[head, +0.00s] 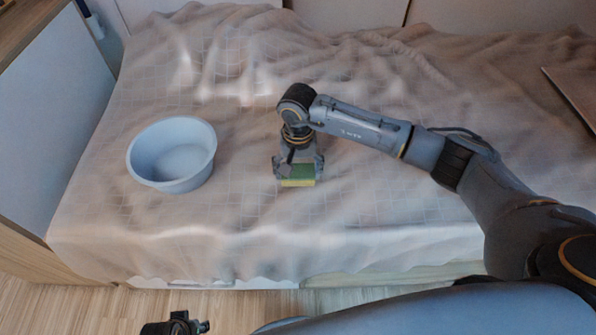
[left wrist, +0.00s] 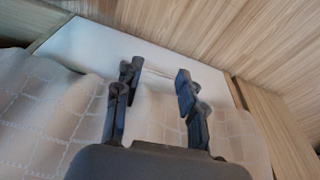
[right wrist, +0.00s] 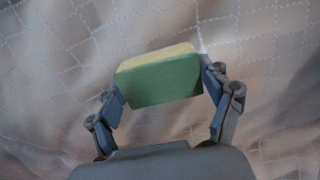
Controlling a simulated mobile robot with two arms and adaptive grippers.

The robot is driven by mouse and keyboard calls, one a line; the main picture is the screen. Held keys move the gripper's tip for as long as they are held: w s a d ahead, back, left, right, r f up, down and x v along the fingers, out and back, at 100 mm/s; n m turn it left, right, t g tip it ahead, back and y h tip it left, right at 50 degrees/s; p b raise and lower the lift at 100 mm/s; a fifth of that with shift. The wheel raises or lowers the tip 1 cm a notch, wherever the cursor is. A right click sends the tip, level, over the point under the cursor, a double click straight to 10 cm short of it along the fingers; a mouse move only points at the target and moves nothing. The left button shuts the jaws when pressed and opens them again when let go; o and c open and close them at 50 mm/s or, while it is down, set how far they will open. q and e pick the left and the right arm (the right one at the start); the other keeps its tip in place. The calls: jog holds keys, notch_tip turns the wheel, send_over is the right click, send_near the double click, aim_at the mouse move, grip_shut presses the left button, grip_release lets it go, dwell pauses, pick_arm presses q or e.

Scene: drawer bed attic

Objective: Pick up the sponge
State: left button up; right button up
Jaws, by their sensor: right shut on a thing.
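The sponge (head: 299,178) is a small block, green on one side and yellow on the other. It is at the right gripper, over the bed's light cover. My right gripper (head: 298,170) points down and is shut on it, one finger at each end. In the right wrist view the sponge (right wrist: 160,78) sits between the two fingertips. Whether it still touches the cover cannot be told. My left gripper (left wrist: 155,85) is open with nothing between its fingers. Part of it shows at the bottom edge of the head view (head: 178,324).
A light blue bowl (head: 171,156) stands on the bed to the left of the sponge. The bed cover (head: 390,205) is wrinkled, and mostly clear around the bowl. A flat panel (head: 575,95) lies at the right edge. A wooden-edged cabinet (head: 50,100) borders the left side.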

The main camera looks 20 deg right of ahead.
jog(key=shift+r, duration=0.6)
pick_arm(q)
jog(key=f, duration=0.1)
jog(key=s+f+p, duration=0.1)
jog(key=f, duration=0.2)
jog(key=shift+s+a+f, duration=0.1)
jog(key=shift+s, duration=0.15)
pick_arm(e)
jog(key=s+a+r, duration=0.1)
jog(key=s+r, duration=1)
jog(key=s, duration=0.3)
jog(key=shift+a+r, duration=0.25)
jog(key=shift+r, duration=0.1)
jog(key=o, duration=0.4)
jog(key=c, duration=0.4)
jog(key=shift+o, duration=1.4)
jog(key=shift+c, duration=0.2)
